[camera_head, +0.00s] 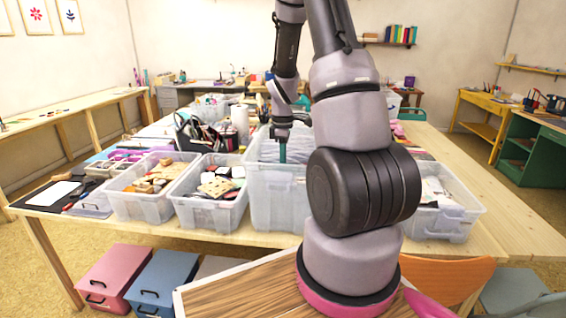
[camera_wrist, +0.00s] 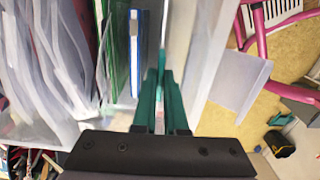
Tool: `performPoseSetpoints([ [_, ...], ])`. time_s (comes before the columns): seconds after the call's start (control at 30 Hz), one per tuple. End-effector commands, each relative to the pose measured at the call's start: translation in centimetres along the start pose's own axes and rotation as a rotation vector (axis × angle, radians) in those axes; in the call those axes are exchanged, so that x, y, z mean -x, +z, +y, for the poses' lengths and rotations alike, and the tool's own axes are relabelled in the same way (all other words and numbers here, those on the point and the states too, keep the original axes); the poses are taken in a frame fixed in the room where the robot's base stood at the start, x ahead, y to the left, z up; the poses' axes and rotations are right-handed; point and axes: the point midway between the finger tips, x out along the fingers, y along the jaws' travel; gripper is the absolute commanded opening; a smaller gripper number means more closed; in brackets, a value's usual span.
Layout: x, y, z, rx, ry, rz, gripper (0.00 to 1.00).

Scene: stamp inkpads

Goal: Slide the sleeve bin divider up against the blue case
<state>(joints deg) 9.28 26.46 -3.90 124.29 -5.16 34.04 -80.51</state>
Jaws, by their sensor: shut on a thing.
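The clear sleeve bin (camera_head: 276,205) stands at the middle of the table's front side, with pale sleeves (camera_head: 272,150) inside. My gripper (camera_head: 282,154) points down into it. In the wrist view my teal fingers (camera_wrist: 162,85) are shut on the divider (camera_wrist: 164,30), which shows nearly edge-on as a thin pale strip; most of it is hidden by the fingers. The blue case (camera_wrist: 138,55) stands upright just left of the divider, with a narrow gap visible between them. The many clear sleeves (camera_wrist: 50,60) lean farther left. The blue case cannot be made out in the head view.
The bin's wall (camera_wrist: 208,50) is close to the right of my fingers. Clear bins with small items (camera_head: 150,200) and (camera_head: 208,205) stand to the left, and another bin (camera_head: 445,215) to the right. A white bottle (camera_head: 240,122) and a dark caddy (camera_head: 198,135) stand behind.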

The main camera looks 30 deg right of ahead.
Motion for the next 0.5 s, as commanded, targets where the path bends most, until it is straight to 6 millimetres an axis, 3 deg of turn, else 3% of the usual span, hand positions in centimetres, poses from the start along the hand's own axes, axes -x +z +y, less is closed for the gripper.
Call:
performPoseSetpoints([
  [0.33, 0.0, 0.0, 0.4, -0.001, 0.002, 0.001, 0.0],
  [0.5, 0.0, 0.0, 3.6, -0.002, 0.002, 0.001, 0.0],
])
